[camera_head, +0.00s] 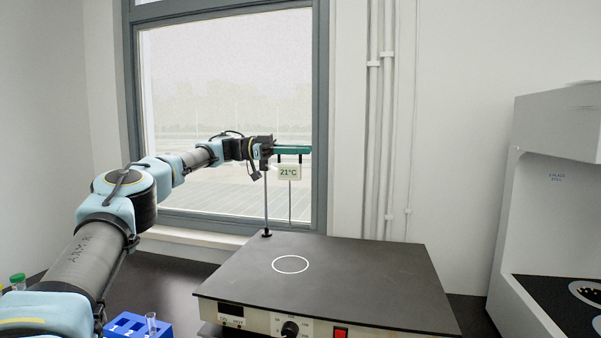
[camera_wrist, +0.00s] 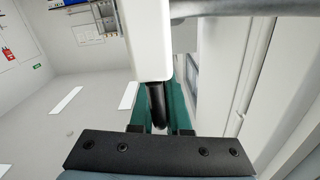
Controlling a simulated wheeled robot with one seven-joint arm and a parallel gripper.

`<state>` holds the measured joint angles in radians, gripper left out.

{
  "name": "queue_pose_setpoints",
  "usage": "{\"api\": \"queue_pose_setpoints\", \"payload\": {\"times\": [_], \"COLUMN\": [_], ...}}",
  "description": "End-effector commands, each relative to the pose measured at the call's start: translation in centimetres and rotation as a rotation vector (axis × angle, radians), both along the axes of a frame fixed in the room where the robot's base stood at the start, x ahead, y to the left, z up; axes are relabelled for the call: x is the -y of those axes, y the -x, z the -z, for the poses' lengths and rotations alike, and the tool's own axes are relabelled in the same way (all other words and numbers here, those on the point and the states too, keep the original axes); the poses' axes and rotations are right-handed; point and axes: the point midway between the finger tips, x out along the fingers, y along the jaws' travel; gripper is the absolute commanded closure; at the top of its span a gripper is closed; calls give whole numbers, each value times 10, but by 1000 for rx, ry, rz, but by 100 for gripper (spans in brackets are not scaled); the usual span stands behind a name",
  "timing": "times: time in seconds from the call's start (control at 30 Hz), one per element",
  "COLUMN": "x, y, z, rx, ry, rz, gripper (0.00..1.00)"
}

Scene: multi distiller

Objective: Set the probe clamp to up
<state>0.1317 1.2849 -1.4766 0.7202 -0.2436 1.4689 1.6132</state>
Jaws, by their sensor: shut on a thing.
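The probe clamp shows as a pale box (camera_head: 289,173) reading 21°C, with a thin probe (camera_head: 290,205) hanging upright below it. It is high above the black hotplate top (camera_head: 350,285). A vertical rod (camera_head: 266,205) stands at the plate's back left. My gripper (camera_head: 292,149), with teal fingers, is at the clamp's upper side. In the wrist view the fingers (camera_wrist: 158,110) are shut around a black cylindrical part (camera_wrist: 157,98) that joins the white clamp body (camera_wrist: 148,38). The probe's tip is above the plate. The joint between clamp and rod is hidden behind my wrist.
The plate has a white ring mark and a front panel with a knob (camera_head: 290,328) and red switch (camera_head: 340,333). A blue rack (camera_head: 135,325) with a tube stands at front left. A white machine (camera_head: 550,180) stands at right. A window and wall pipes are behind.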

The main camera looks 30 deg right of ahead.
Motion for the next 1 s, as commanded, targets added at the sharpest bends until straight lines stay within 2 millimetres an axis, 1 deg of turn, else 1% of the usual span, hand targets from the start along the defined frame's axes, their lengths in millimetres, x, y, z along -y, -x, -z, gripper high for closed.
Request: {"api": "queue_pose_setpoints", "payload": {"times": [0.03, 0.1, 0.2, 0.3, 0.57, 0.6, 0.8, 0.83, 1.0], "x": [1, 1, 1, 1, 1, 1, 0, 0, 0], "y": [-1, -1, -1, -1, -1, -1, 0, 0, 0], "z": [-21, -36, -47, -50, -52, -53, -51, -50, -49], "rx": [3, 1, 1, -1, -1, -1, 0, -1, 0], "ry": [4, 3, 2, 4, 8, 8, 5, 4, 2], "rz": [-7, -6, -6, -5, -7, -7, -3, -3, -2], "gripper": [100, 100, 100, 100, 100, 83, 61, 58, 58]}}
